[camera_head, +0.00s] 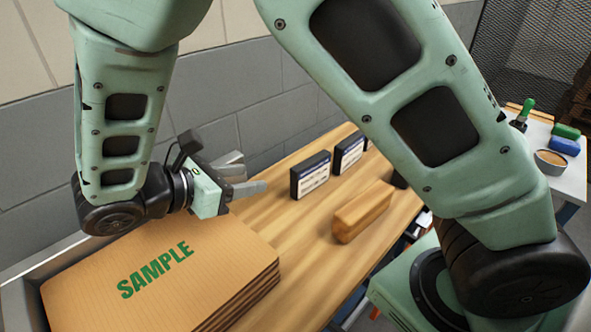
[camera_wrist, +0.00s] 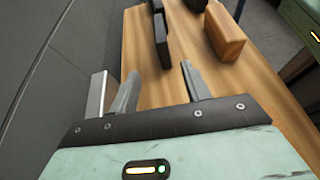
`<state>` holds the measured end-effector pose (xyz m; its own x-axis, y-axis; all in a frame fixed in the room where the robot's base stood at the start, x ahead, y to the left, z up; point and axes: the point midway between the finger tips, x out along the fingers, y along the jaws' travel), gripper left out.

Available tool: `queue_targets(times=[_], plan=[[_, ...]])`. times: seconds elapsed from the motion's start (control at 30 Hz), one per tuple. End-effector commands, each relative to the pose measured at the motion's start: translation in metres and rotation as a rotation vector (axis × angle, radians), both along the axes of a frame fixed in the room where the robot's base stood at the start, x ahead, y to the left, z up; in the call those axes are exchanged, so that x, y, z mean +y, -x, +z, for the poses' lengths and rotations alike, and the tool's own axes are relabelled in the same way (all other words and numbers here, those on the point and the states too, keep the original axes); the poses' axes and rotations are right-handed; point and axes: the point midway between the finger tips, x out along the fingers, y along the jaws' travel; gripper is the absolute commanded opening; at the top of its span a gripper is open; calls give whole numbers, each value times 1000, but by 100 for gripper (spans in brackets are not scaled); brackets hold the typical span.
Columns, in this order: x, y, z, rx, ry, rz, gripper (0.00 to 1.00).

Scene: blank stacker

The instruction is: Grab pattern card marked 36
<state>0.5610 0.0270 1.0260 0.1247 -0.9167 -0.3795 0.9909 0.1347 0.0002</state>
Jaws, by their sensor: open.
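Two black upright cards or boxes with white labels stand on the wooden table (camera_head: 290,235) in the head view, a nearer one (camera_head: 310,175) and a farther one (camera_head: 348,153). The label print is too small to read, so I cannot tell which is marked 36. In the wrist view, the dark shapes beyond my fingers include a nearer one (camera_wrist: 162,40) and a farther one (camera_wrist: 155,6). My gripper (camera_head: 250,175) is open and empty, left of the nearer card and apart from it. Its two fingers (camera_wrist: 160,72) also show in the wrist view with bare table between them.
A wooden block (camera_head: 362,212) lies right of the cards; it also shows in the wrist view (camera_wrist: 224,32). A stack of cardboard sheets marked SAMPLE (camera_head: 150,275) lies below my gripper. A grey wall (camera_head: 245,95) runs behind. A bowl (camera_head: 552,162) stands on the side table at right.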

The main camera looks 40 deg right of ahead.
Motion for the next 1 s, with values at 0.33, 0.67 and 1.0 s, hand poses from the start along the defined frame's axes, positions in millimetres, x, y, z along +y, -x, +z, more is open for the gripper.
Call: queue_targets(times=[0.33, 0.67, 1.0], plan=[[-65, -7, -25, 4, 1, -5, 47], [-104, -13, -43, 1, -2, -2, 47], [-142, -17, -55, 4, 0, -4, 47]])
